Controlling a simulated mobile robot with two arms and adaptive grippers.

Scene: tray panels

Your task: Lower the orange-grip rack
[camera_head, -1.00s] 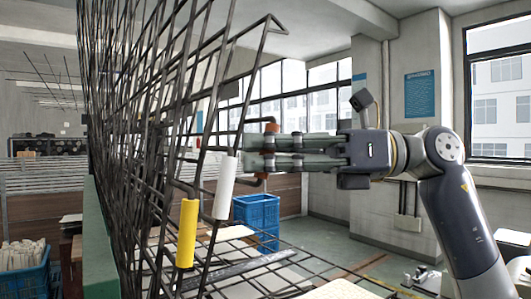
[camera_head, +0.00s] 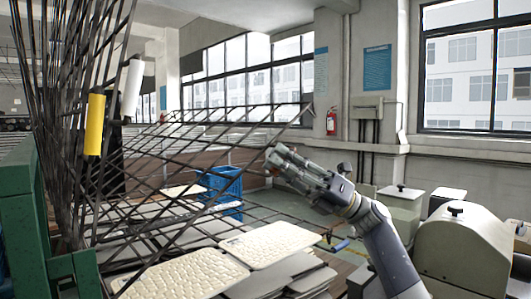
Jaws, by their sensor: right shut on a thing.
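The rack in my right gripper (camera_head: 279,156) is a dark wire grid (camera_head: 225,126) that leans out across the middle of the head view, tilted above the trays. The gripper is shut on its outer edge, at the grip; the fingers cover most of the orange grip, so its colour barely shows. The yellow grip (camera_head: 94,124) and the white grip (camera_head: 132,88) are on wire racks that stand nearly upright at the left. My left gripper is not in view.
Cream perforated panels (camera_head: 268,244) and grey trays lie stacked below the tilted rack. A blue crate (camera_head: 222,184) stands on the floor behind it. Pale machines (camera_head: 465,250) stand at the right. A green frame post (camera_head: 25,215) is at the left.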

